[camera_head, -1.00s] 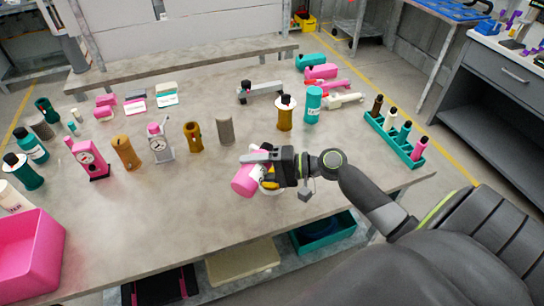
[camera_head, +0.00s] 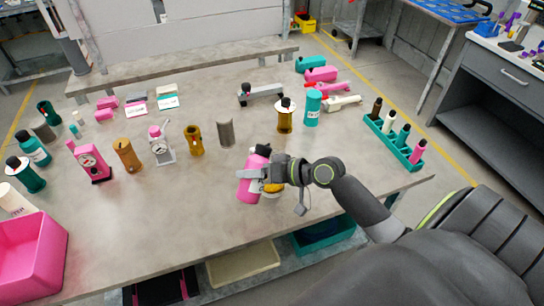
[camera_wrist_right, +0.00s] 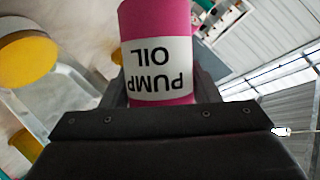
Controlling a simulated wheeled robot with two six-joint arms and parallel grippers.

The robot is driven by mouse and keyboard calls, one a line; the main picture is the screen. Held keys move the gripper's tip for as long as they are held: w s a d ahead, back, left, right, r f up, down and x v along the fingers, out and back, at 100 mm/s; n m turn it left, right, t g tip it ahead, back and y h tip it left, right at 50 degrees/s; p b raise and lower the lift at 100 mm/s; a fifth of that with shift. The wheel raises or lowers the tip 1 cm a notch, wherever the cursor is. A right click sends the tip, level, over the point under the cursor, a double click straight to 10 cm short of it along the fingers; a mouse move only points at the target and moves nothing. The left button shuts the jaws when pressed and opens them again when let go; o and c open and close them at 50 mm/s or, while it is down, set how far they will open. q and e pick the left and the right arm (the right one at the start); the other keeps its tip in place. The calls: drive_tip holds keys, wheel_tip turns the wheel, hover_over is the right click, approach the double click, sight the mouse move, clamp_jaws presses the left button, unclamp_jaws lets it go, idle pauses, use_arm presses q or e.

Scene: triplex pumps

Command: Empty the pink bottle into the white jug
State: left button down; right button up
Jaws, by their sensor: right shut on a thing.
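The pink bottle (camera_head: 248,190) has a dark top and is held above the front middle of the table, nearly upright with a slight lean. My right gripper (camera_head: 262,172) is shut around it. In the right wrist view the pink bottle (camera_wrist_right: 157,25) stands between the fingers, its white label reading "PUMP OIL" upside down. Just behind the gripper, a pale vessel with yellow in it, perhaps the white jug (camera_head: 271,196), is mostly hidden. A yellow round face with a pale rim shows at the left of the wrist view. My left gripper is not in view.
A pink crate (camera_head: 30,255) sits at the front left, with a white container (camera_head: 14,202) behind it. Pump parts and bottles stand across the table's middle and back. A teal rack (camera_head: 395,145) is at the right. The front left-middle of the table (camera_head: 150,215) is clear.

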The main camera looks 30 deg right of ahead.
drive_tip(key=shift+r+n+h, duration=0.2)
drive_tip(key=shift+n+h, duration=0.1)
drive_tip(key=shift+n, duration=0.1)
drive_tip(key=shift+s+a+f, duration=0.1)
drive_tip(key=shift+a+f, duration=0.05)
drive_tip(key=shift+s+a+f+n+t+h+b, duration=0.1)
drive_tip(key=shift+a+f+n+t+h+b, duration=0.2)
drive_tip(key=shift+f+n+h+b, duration=0.3)
drive_tip(key=shift+n+h, duration=0.3)
drive_tip(key=shift+n, duration=0.4)
drive_tip(key=f+b, duration=0.6)
drive_tip(key=f, duration=0.1)
drive_tip(key=shift+s+a, duration=0.15)
drive_tip(key=shift+a, duration=0.05)
drive_tip(key=shift+s+a+f+n+t+h+b, duration=0.1)
drive_tip(key=shift+a+f+n+t+h+b, duration=0.1)
drive_tip(key=shift+n+t+h+b, duration=0.3)
drive_tip(key=shift+s+a+f+n+t+h+b, duration=0.15)
drive_tip(key=shift+n+t+h+b, duration=0.25)
drive_tip(key=shift+n, duration=0.3)
drive_tip(key=shift+r, duration=0.15)
